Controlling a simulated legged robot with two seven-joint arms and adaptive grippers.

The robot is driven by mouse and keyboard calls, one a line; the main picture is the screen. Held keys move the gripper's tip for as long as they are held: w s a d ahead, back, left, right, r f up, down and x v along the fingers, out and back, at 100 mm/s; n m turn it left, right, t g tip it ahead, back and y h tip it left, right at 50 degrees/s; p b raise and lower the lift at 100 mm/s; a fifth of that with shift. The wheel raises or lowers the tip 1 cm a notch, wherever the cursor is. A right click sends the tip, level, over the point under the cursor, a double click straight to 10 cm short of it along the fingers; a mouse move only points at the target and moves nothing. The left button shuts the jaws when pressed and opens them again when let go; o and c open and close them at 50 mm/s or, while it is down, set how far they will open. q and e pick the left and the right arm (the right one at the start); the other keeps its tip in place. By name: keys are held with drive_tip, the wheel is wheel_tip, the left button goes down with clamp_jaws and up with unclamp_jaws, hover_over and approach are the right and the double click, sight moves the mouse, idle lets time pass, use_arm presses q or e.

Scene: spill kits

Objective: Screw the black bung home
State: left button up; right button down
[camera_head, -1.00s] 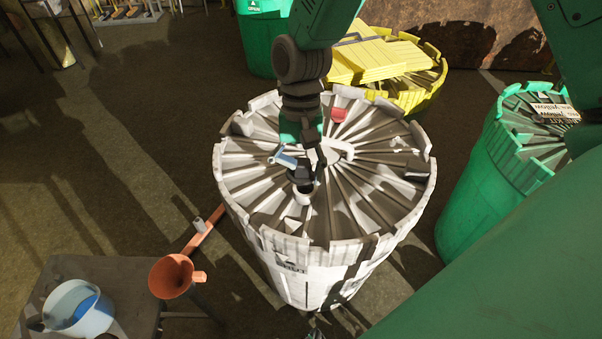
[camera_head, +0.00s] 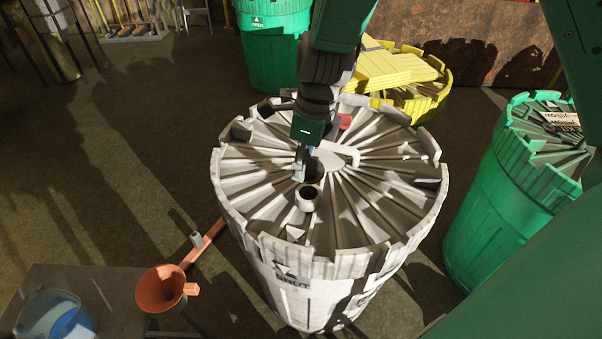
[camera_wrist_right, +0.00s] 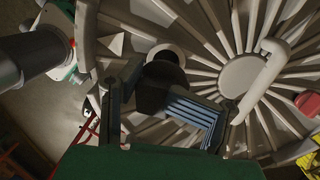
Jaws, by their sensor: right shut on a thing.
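The white drum (camera_head: 320,285) stands upright, its ribbed lid (camera_head: 380,185) facing up. A short white neck (camera_head: 307,204) with a dark round opening rises near the lid's front. My right gripper (camera_head: 305,166) is over the lid, just behind the neck in the head view. It is shut on the black bung (camera_head: 314,170), which shows dark between the two fingers in the right wrist view (camera_wrist_right: 160,92). There the bung partly covers the neck (camera_wrist_right: 162,50). The bung looks apart from the neck; its height above the lid is hard to tell. My left gripper is not in view.
A white handle (camera_head: 347,152) and a red cap (camera_head: 345,121) are on the lid behind the neck. Green drum (camera_head: 495,210) stands right, yellow-topped drum (camera_head: 425,95) behind. Floor left of the drum is open.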

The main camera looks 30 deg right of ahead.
drive_tip(key=m, duration=0.1)
drive_tip(key=w+m, duration=0.1)
drive_tip(key=m, duration=0.1)
drive_tip(key=shift+d+b, duration=0.35)
drive_tip(key=shift+r+p, duration=0.1)
drive_tip(key=shift+p, duration=0.5)
drive_tip(key=y+p, duration=0.1)
drive_tip(key=p, duration=0.1)
drive_tip(key=n+g+y+p, duration=0.1)
drive_tip(key=p, duration=0.1)
drive_tip(key=shift+w+a+r+n+g, duration=0.1)
drive_tip(key=shift+r+n+g, duration=0.05)
drive_tip(key=shift+n+g, duration=0.15)
wheel_tip(320, 180, down, 2)
drive_tip(key=shift+f, duration=0.1)
drive_tip(key=shift+f+b, duration=0.35)
drive_tip(key=shift+f, duration=0.7)
drive_tip(key=shift+p, duration=0.3)
